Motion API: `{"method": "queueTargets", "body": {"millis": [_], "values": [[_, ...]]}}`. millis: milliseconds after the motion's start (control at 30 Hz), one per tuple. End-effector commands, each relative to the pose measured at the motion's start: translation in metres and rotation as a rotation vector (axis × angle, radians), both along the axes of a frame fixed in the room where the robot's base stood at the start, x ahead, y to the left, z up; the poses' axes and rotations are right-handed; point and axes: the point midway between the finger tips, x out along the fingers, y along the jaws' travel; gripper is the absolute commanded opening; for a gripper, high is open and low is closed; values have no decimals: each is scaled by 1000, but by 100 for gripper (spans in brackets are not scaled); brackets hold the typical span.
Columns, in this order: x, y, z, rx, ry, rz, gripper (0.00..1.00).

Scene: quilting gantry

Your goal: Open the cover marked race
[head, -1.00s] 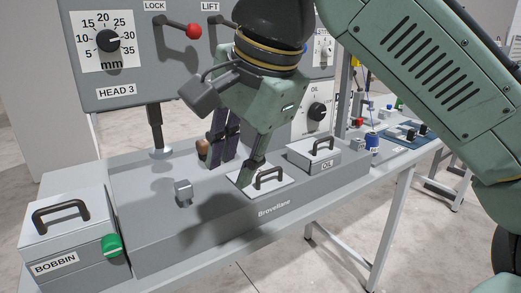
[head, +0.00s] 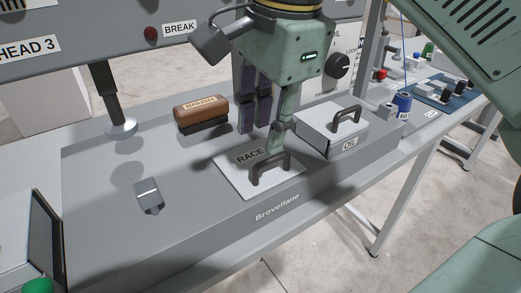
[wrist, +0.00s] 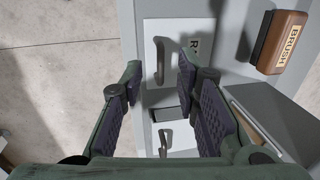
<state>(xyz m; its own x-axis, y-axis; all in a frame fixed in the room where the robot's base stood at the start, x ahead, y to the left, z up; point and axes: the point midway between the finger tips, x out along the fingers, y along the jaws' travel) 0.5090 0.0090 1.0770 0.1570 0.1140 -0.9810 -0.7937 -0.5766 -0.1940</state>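The cover marked RACE (head: 232,178) is a flat white plate lying on the grey machine bed, with a dark arched handle (head: 270,166) near its right side. In the wrist view the white cover (wrist: 178,30) shows part of its label, and its handle (wrist: 159,58) appears in the gap between the fingertips. My gripper (head: 262,138) is above the cover, its fingers pointing down at the handle. In the wrist view my gripper (wrist: 160,72) is open, with fingers apart on either side of the handle. Whether either finger touches the handle cannot be told.
The OIL box (head: 318,134) with its own handle stands close right of the cover. A brown brush (head: 202,111) lies behind left. A small metal block (head: 149,196) sits at left on the bed. The control panel (head: 90,38) is behind; the bed's left part is mostly clear.

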Motion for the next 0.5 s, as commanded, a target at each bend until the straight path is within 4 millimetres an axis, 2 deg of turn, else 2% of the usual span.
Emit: {"method": "queueTargets", "body": {"millis": [33,200,333,500], "values": [[1,1,-10,1,2,1,29],[6,4,-38,0,0,0,29],[8,6,-52,1,1,0,29],[9,7,-58,1,-2,0,29]]}}
